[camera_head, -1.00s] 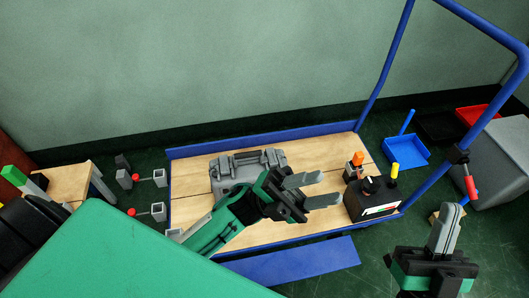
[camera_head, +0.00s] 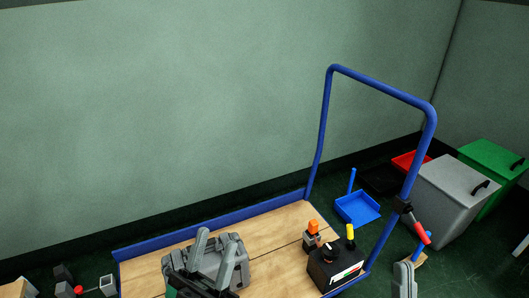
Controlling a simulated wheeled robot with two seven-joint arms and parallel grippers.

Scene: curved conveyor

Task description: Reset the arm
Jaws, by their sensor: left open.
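My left gripper (camera_head: 215,250) is at the bottom, left of centre, with its two grey fingers apart and pointing up in the picture. It is open and nothing shows between the fingers. It overlaps a grey case (camera_head: 208,267) on the wooden cart deck; I cannot tell how high above the case it is. My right gripper (camera_head: 405,279) shows only as grey fingers at the bottom right edge, beside the cart. Its jaw gap cannot be made out, and the rest is cut off by the frame.
The cart deck (camera_head: 271,238) carries a black box (camera_head: 334,274) with a yellow knob and an orange-topped part (camera_head: 312,230). A blue handle frame (camera_head: 385,85) rises on the right. Behind it are a blue tray (camera_head: 357,208), a grey bin (camera_head: 452,195) and a green bin (camera_head: 492,170).

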